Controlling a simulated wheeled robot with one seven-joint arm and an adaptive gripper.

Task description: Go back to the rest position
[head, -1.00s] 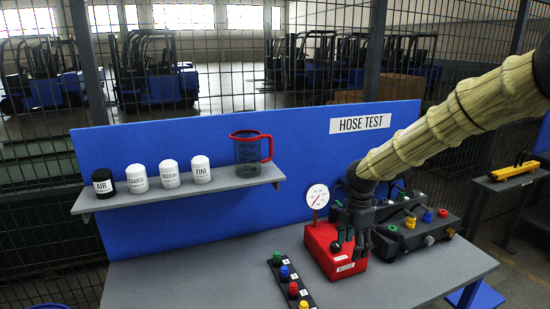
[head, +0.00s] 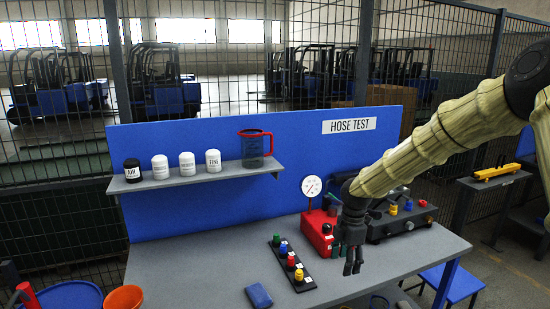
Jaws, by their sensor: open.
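My gripper (head: 353,266) hangs with its fingers pointing down over the right part of the grey table (head: 190,270). Its fingers are apart and nothing shows between them. My pale ribbed arm reaches in from the right. The red box (head: 317,231) with a round white gauge (head: 312,187) stands behind and left of my gripper, partly hidden by it. The black box with coloured knobs (head: 400,220) stands behind and right of it, partly hidden by my arm.
A black strip with coloured plugs (head: 292,264) and a blue folded item (head: 258,296) lie on the table. A shelf (head: 200,179) holds several labelled bottles and a red-rimmed jug (head: 256,148). An orange bucket (head: 124,298) and blue tub (head: 68,296) are at lower left. The table's left part is clear.

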